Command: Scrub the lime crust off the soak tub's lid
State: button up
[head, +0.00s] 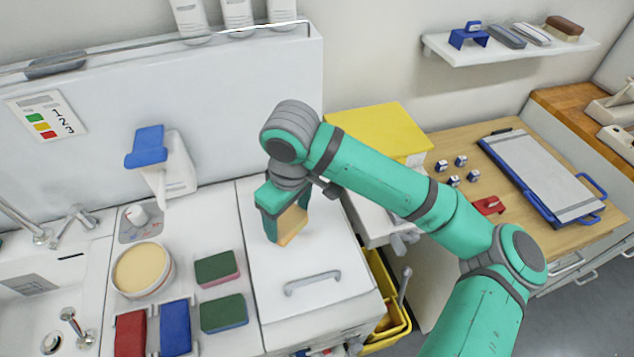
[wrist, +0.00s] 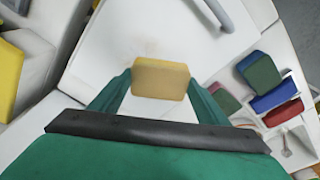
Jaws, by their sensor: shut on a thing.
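My gripper (head: 286,216) is shut on a tan sponge block (head: 293,226), which also shows between the fingers in the wrist view (wrist: 160,79). The block is over the back half of the soak tub's white lid (head: 335,250); I cannot tell whether it touches the lid. The lid has a grey bar handle (head: 313,282) near its front edge, and it lies flat. In the wrist view, faint brownish marks show on the lid (wrist: 112,42) just beyond the block. My gripper and the block hide part of the lid.
Left of the lid lie two green-topped sponges (head: 217,268), a round tub of cream paste (head: 142,270), and red (head: 131,333) and blue (head: 175,327) blocks. A white dispenser with a blue lever (head: 150,145) stands behind. A yellow-topped box (head: 377,132) is right of the lid.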

aim_at(287, 220)
jog(key=shift+s+r, duration=0.15)
jog(key=shift+r, duration=1.8)
